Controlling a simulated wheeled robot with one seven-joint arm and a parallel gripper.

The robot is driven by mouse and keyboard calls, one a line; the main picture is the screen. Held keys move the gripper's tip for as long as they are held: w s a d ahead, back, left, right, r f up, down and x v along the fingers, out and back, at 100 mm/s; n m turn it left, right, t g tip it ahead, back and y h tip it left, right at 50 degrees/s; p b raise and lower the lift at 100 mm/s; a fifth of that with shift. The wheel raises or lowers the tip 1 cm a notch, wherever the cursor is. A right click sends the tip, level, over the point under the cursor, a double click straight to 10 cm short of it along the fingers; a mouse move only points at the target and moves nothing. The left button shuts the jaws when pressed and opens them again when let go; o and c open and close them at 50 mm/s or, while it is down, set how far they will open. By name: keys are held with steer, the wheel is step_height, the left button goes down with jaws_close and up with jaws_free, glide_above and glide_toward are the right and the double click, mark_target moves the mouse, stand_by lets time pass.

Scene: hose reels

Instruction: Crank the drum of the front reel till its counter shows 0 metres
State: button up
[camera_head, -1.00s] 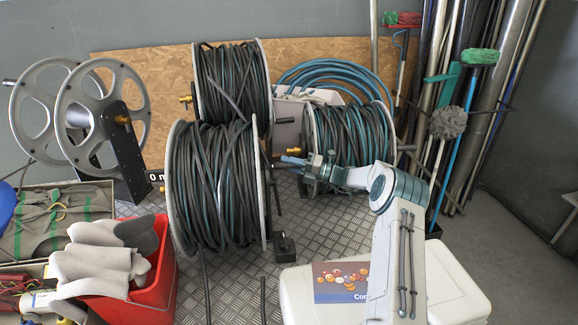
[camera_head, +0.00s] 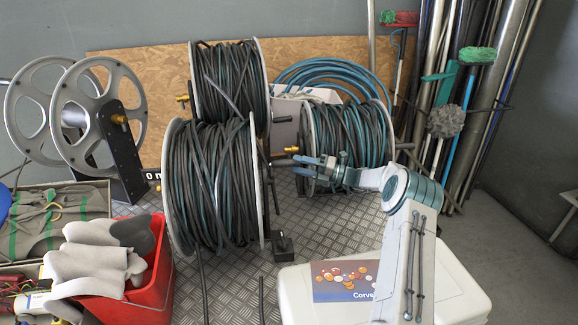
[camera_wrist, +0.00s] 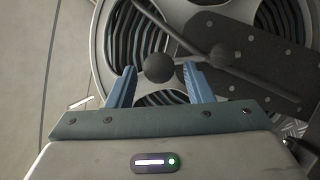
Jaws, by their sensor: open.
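The front reel (camera_head: 212,190) stands left of centre in the head view, wound with dark and teal hose. Its right side, with a dark stand (camera_head: 270,200), faces my gripper (camera_head: 306,165). My gripper is open, a short way right of that side. In the wrist view the reel's pale flange (camera_wrist: 100,45) fills the top, with a dark stand plate (camera_wrist: 255,60) at right. A round black knob (camera_wrist: 158,67) appears between the spread blue fingers of my gripper (camera_wrist: 160,76); I cannot tell whether they touch it. I cannot read this reel's counter.
A hose-wound reel (camera_head: 228,80) stands behind, and another (camera_head: 348,145) stands behind my gripper. An empty grey reel (camera_head: 100,115) is at left, near a label reading 0 m. A red bin (camera_head: 152,270) with gloves and a white box (camera_head: 455,275) stand in front.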

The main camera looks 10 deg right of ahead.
steer(key=b+v, duration=0.1)
steer(key=v, duration=0.8)
steer(key=shift+b, duration=0.3)
steer(key=s+a+r+n+g+h, duration=0.3)
steer(key=s+a+n+g+h, duration=0.1)
steer(key=s+a+n, duration=0.45)
steer(key=s+a+r+n+g+h, duration=0.3)
steer(key=s+a+n+g+h, duration=0.1)
steer(key=s+a+n, duration=0.4)
steer(key=s+d+r+n+t+h, duration=0.1)
steer(key=s+n+h, duration=0.8)
steer(key=s+n, duration=1.2)
steer(key=s+t, duration=0.1)
steer(key=s, duration=0.3)
steer(key=shift+s+t+h, duration=0.35)
steer(key=shift+t+h, duration=0.05)
steer(key=shift+d+r, duration=0.1)
steer(key=shift+r, duration=0.05)
